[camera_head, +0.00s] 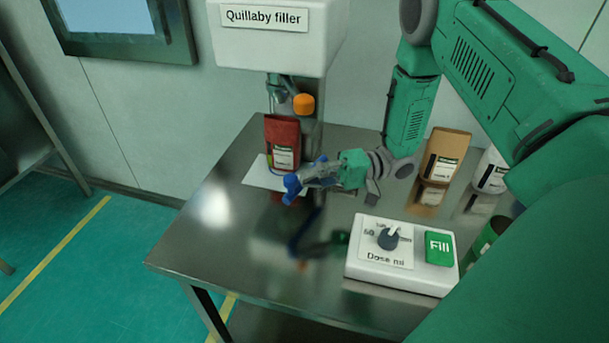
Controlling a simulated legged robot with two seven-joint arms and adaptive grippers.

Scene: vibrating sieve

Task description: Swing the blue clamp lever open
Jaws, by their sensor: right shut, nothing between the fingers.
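My right gripper (292,186) reaches in from the right, in front of the filler and just above the steel table. Its jaws are shut with nothing visible held between them. Blue parts show at its tip; I cannot tell a separate blue clamp lever from them. A red pouch (282,135) with a pale label stands upright under the filler (275,50), just behind the gripper, which partly covers its lower part. I cannot tell whether they touch. An orange knob (303,104) is on the filler's metal stem. My left gripper is out of view.
A white dose box (360,273) with a dark dial (388,238) and a green Fill button (438,248) stands at the front right. A brown pouch (446,155) and a white container (492,172) stand behind it. The steel table (225,240) is clear at left.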

